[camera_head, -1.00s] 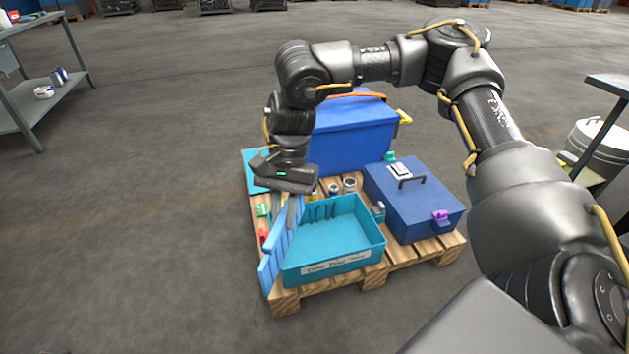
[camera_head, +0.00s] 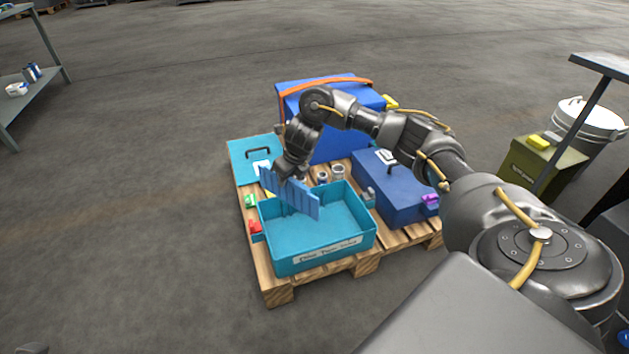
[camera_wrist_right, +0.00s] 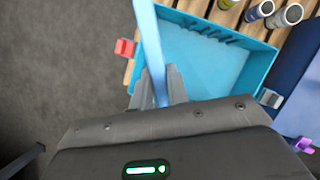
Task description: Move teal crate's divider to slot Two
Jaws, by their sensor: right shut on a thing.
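The open teal crate (camera_head: 290,264) stands at the front of the pallet, with a white label (camera_head: 328,250) on its front wall. The label is too small to read surely. My right gripper (camera_head: 284,180) is shut on the divider (camera_head: 296,197), a light blue ribbed panel. It holds the divider over the crate's left rear part, slanting in the head view. I cannot tell whether its lower edge is below the rim. In the right wrist view the divider (camera_wrist_right: 149,40) runs between the fingers (camera_wrist_right: 160,88), over the crate (camera_wrist_right: 205,65). Dark slot marks show along one wall.
A closed dark blue box (camera_head: 400,207) stands right of the crate. A large blue bin (camera_head: 345,140) and several small cans (camera_head: 338,172) are behind it. Red (camera_head: 255,226) and green (camera_head: 250,201) clips sit at the left. A teal lid (camera_head: 243,158) lies at the back left.

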